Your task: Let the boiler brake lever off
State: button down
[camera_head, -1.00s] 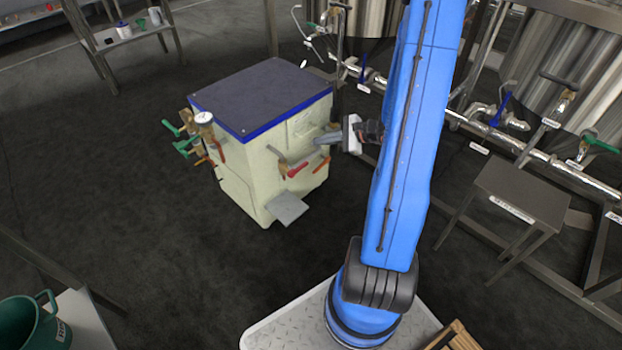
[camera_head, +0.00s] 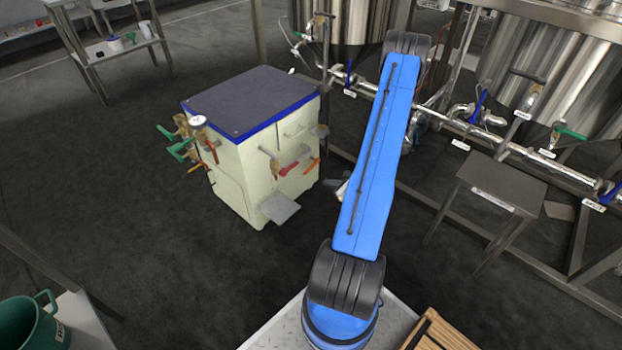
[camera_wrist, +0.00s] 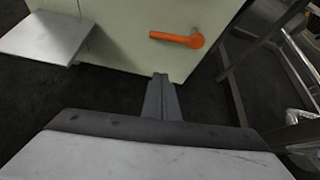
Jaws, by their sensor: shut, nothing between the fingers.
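The boiler is a cream box with a dark blue top (camera_head: 250,100). Its near face carries a grey lever (camera_head: 268,153), a red lever (camera_head: 289,168) and an orange lever (camera_head: 313,164). Which one is the brake lever I cannot tell. The orange lever also shows in the wrist view (camera_wrist: 178,40), lying roughly level. My gripper (camera_head: 330,183) is just right of the boiler's lower right side, partly hidden by my arm. In the wrist view its fingers (camera_wrist: 161,80) are shut and empty, below the orange lever and apart from it.
A grey plate (camera_head: 279,208) sticks out low on the boiler's front. Green-handled valves (camera_head: 178,148) and a gauge (camera_head: 198,121) project on its left. A metal stool (camera_head: 500,185) and tank pipework stand to the right. Floor left of the boiler is clear.

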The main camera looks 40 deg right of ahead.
aim_at(310, 168)
jog(key=w+f, duration=0.1)
jog(key=w, duration=0.8)
jog(key=shift+a, duration=0.3)
jog(key=shift+w, duration=0.15)
jog(key=shift+w+r, duration=0.1)
jog(key=shift+r, duration=0.85)
